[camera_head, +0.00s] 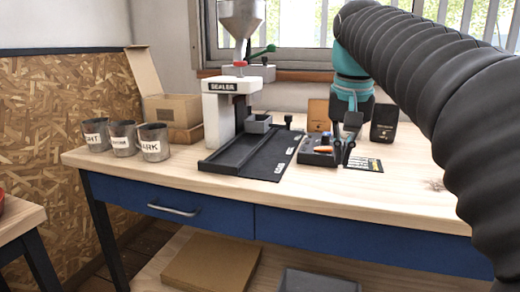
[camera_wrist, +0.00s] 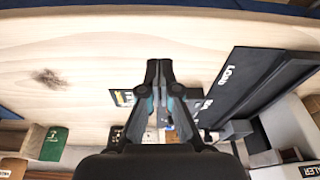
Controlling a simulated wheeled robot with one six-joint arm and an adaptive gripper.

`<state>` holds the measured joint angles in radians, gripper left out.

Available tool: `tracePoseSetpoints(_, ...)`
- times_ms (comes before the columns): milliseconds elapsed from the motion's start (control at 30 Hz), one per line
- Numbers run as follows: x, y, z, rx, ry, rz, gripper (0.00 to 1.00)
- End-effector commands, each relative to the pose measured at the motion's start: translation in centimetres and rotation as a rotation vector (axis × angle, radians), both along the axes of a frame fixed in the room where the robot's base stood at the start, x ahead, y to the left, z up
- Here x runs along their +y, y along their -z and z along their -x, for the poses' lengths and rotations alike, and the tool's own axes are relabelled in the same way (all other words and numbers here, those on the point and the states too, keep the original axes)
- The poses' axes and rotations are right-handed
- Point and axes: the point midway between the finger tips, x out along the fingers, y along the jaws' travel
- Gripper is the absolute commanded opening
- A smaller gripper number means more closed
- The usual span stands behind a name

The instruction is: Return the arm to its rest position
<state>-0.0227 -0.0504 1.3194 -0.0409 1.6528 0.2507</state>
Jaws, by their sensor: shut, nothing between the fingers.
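My gripper (camera_head: 348,150) hangs pointing down above the right half of the wooden workbench (camera_head: 400,195), just right of a small black box with an orange item (camera_head: 322,150). In the wrist view my gripper (camera_wrist: 158,68) is shut, with its fingertips together and nothing between them. My black ribbed arm reaches in from the right edge of the head view and hides the bench's right end. I cannot tell the exact height of the fingertips above the bench.
A sealer (camera_head: 222,110) stands behind a black tray (camera_head: 235,158) marked with labels. Several things sit close by: metal cups (camera_head: 122,138), an open cardboard box (camera_head: 175,105), a brown pouch (camera_head: 318,115) and a dark pouch (camera_head: 384,122). The bench front is clear.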

Motion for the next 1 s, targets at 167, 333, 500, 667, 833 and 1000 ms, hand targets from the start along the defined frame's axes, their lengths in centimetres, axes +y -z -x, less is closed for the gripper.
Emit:
tracePoseSetpoints(167,-0.2,3.0,3.4,-0.047,-0.045,0.005,0.00)
tracePoseSetpoints(333,-0.2,7.4,7.3,-0.105,-0.097,0.011,0.00)
tracePoseSetpoints(500,-0.2,12.7,11.3,-0.162,-0.145,0.020,0.00)
tracePoseSetpoints(667,-0.1,18.1,14.9,-0.212,-0.187,0.032,0.00)
tracePoseSetpoints(833,-0.1,22.6,17.6,-0.249,-0.217,0.042,0.00)
tracePoseSetpoints(1000,-0.1,24.5,18.6,-0.267,-0.229,0.047,0.00)
